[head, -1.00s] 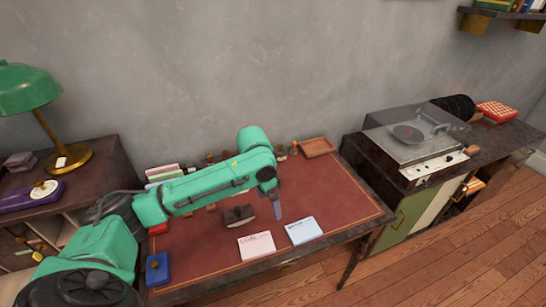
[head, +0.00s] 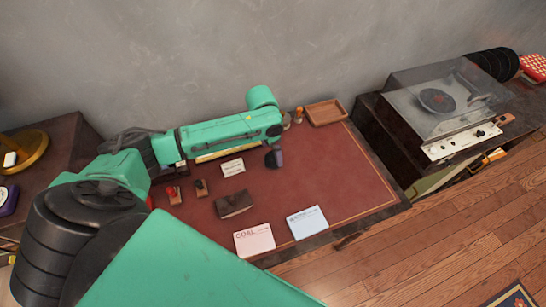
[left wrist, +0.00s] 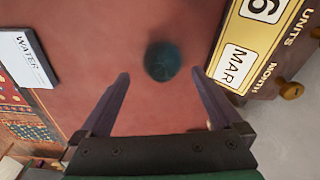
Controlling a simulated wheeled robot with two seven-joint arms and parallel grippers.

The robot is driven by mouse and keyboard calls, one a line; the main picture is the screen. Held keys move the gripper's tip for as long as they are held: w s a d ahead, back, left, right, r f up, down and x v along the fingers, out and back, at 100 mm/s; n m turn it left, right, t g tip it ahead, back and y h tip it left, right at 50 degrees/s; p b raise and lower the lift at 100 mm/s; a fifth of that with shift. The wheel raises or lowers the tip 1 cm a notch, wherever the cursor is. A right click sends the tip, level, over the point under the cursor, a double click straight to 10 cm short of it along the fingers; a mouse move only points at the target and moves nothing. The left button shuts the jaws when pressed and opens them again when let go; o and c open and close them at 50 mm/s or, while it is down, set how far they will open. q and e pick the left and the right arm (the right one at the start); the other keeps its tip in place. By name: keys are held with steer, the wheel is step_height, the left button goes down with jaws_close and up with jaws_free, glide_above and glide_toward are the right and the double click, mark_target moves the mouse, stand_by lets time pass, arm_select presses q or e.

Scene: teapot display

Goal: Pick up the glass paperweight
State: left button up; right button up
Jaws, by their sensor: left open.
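The glass paperweight (left wrist: 162,61) looks like a dark teal round ball on the red desk top in the left wrist view. I cannot make it out in the head view, where my left arm and gripper may cover it. My left gripper (head: 275,158) is over the back part of the desk. In the left wrist view its two fingers (left wrist: 160,74) are open and apart, with nothing held. The paperweight shows between and just beyond the fingertips. My right gripper is not in view.
A yellow calendar (left wrist: 252,45) stands close to one finger. A WATER card (head: 307,222), a pink card (head: 254,241) and a dark brown block (head: 234,204) lie toward the front. A wooden tray (head: 325,112) is at the back right. The desk's right part is bare.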

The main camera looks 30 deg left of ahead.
mark_target(272, 155)
arm_select(q)
steer(key=f, duration=0.5)
steer(key=shift+w+p, duration=0.3)
jaws_close()
steer(key=shift+w+r, duration=0.1)
